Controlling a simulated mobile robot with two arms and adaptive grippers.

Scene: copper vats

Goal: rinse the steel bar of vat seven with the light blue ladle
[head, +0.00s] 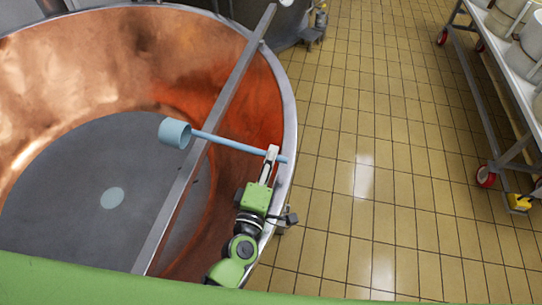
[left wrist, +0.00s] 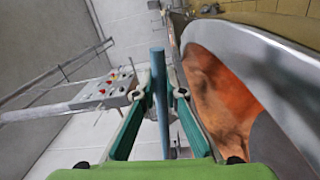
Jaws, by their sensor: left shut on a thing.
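The light blue ladle (head: 232,142) is held over the copper vat (head: 70,50). Its cup (head: 174,133) is left of the steel bar (head: 225,98), and its handle crosses above the bar. The bar spans the vat from the far rim towards the near side. My left gripper (head: 270,160) is shut on the handle near its end, close to the right rim. In the left wrist view the handle (left wrist: 158,95) stands between the two fingers. What the cup holds cannot be told. No vat number is readable. My right gripper is not in view.
The vat's steel rim (head: 291,110) runs close beside my left gripper. A wheeled steel rack (head: 497,45) with pale containers stands at the right. The tiled floor (head: 390,150) between is clear. A control box (left wrist: 118,92) shows in the left wrist view.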

